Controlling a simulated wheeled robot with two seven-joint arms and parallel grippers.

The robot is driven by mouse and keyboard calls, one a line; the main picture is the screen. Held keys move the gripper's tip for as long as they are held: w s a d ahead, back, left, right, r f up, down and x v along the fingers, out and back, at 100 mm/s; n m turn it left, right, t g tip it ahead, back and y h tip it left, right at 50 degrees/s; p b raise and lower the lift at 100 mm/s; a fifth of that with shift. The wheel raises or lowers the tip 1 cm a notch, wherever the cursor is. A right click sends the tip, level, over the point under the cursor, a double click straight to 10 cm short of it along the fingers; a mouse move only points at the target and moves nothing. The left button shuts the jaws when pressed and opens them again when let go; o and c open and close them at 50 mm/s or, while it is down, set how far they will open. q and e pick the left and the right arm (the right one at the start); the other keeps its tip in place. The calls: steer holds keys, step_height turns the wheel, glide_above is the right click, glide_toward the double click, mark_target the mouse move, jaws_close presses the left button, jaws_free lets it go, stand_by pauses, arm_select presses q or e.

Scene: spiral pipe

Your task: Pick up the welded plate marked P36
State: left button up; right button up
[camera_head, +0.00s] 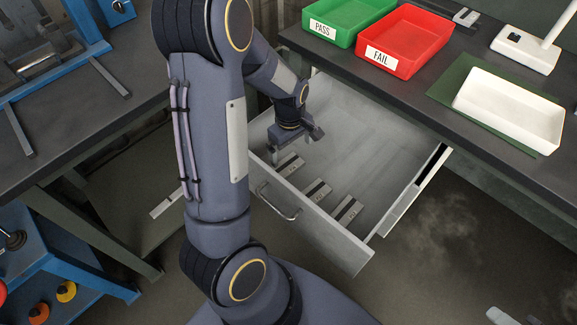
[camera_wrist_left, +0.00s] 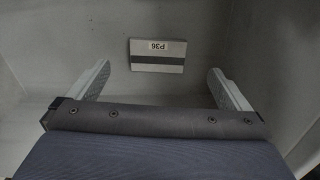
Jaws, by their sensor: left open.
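The welded plate marked P36 (camera_wrist_left: 157,56) lies flat on the drawer floor in the left wrist view, with its label upside down and a dark stripe across it. My left gripper (camera_wrist_left: 160,88) is open and empty, its two fingers on either side of the plate's position and apart from it. In the head view, my left gripper (camera_head: 294,148) is inside the open drawer (camera_head: 375,140), over its left part near the front panel. Several plates (camera_head: 318,191) lie in a row along the drawer front; their marks are too small to read there.
The drawer's front panel (camera_head: 315,222) with its handle and the side walls surround the plates. Above it, the bench holds a green PASS tray (camera_head: 345,18), a red FAIL tray (camera_head: 405,40) and a white tray (camera_head: 510,108). The drawer's back and right floor are clear.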

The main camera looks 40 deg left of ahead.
mark_target(288, 164)
arm_select(q)
steer(key=shift+w+a+f+n, duration=0.1)
steer(key=shift+a+f+n, duration=0.1)
steer(key=shift+f, duration=0.35)
steer(key=shift+w+a+f+n, duration=0.1)
steer(key=shift+a+f, duration=0.05)
steer(key=shift+f, duration=0.4)
steer(key=f, duration=0.2)
steer(key=f+b, duration=0.1)
steer(key=f, duration=0.1)
steer(key=a+f, duration=0.1)
steer(key=f, duration=0.2)
steer(key=shift+w+b, duration=0.25)
steer(key=shift+b, duration=0.15)
steer(key=c, duration=1.4)
